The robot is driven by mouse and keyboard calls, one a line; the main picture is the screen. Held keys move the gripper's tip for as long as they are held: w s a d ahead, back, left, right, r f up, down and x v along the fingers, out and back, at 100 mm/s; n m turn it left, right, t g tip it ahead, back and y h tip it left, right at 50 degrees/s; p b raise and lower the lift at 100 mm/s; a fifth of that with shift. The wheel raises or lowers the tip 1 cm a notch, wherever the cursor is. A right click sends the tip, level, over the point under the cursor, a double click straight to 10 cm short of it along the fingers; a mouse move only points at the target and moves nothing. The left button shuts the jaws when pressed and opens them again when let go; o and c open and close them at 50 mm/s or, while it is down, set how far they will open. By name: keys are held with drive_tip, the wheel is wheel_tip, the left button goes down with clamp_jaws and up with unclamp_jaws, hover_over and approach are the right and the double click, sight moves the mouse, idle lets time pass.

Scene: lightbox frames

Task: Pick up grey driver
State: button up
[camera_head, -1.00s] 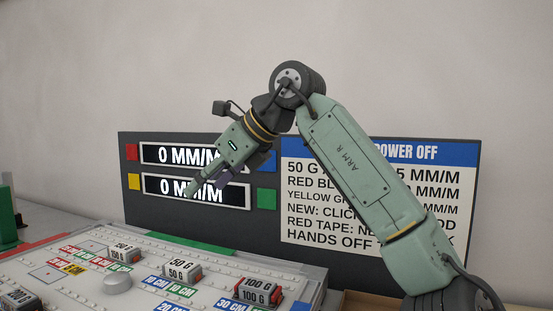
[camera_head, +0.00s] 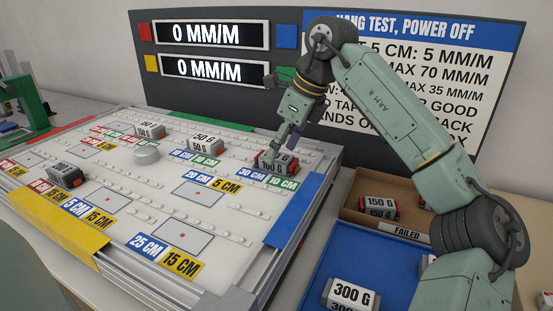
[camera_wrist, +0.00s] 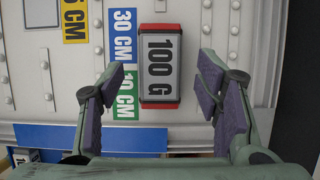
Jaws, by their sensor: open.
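The nearest grey block to my gripper is a dark-framed one marked 100 G with red ends (camera_head: 275,164); it stands on the white test board (camera_head: 150,205) at its right side. It also shows in the wrist view (camera_wrist: 159,66), lying lengthwise between my fingers. My gripper (camera_head: 285,145) is open, its purple-padded fingers to the left and right of the block and apart from it. Other grey blocks are the 50 G (camera_head: 205,141), one at the back left (camera_head: 150,130) and one at the front left (camera_head: 67,175). No block is plainly marked as a driver.
A brown FAILED box (camera_head: 375,230) holds a 150 G block (camera_head: 378,208). A blue tray (camera_head: 335,265) holds a 300 G block (camera_head: 352,294). A grey knob (camera_head: 146,154) sits on the board. A display panel (camera_head: 205,65) stands behind.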

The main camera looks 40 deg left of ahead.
drive_tip(key=shift+x, duration=1.1)
drive_tip(key=shift+f, duration=0.25)
drive_tip(key=shift+c, duration=0.4)
drive_tip(key=c, duration=1.2)
